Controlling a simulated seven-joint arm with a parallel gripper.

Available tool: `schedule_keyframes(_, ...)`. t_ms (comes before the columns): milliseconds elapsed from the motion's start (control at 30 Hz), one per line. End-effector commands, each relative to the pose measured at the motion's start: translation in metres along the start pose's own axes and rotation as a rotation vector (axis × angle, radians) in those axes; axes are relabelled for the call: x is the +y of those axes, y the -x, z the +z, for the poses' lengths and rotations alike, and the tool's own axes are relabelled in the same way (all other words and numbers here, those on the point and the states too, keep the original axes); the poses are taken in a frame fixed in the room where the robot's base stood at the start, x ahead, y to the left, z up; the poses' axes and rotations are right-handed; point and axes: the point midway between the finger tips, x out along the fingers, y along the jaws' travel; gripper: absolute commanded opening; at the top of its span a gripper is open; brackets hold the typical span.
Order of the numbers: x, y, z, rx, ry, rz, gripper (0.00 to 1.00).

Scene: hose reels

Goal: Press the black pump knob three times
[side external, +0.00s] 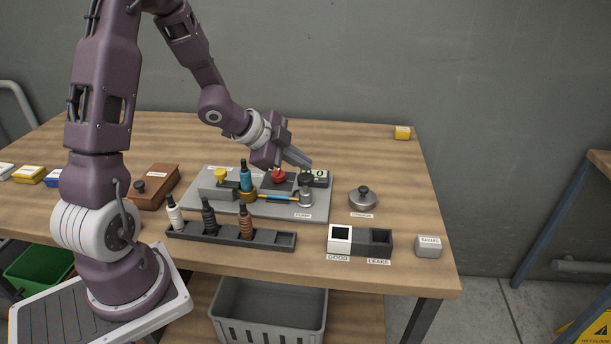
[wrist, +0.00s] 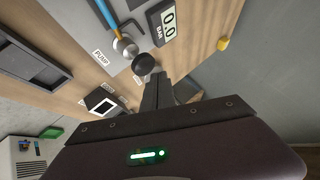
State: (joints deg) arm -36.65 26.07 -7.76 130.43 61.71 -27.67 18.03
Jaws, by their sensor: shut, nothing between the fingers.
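The black pump knob (side external: 306,179) tops the silver pump (side external: 306,199) at the right of the grey plate, above the PUMP label. In the wrist view the round black knob (wrist: 144,63) lies just beyond my fingertips, with the silver pump body (wrist: 125,47) beside it. My gripper (side external: 307,165) points down and right, its fingers together and empty, just above the knob in the side view. It also shows in the wrist view (wrist: 157,80). I cannot tell whether the tips touch the knob. The gauge (wrist: 168,21) reads 0.0 BAR.
A red knob (side external: 278,175) and a blue bottle-like part (side external: 246,175) stand on the grey plate (side external: 270,211). A dark rack (side external: 230,237) with several bottles lies in front.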

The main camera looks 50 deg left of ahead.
Motion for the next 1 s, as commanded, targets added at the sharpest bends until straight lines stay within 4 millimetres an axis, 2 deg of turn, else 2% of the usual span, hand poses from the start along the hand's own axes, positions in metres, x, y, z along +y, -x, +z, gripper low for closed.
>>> schedule_keyframes(1000, 0.0047, -0.0064, 0.0044, 0.0, 0.0, 0.0, 0.0)
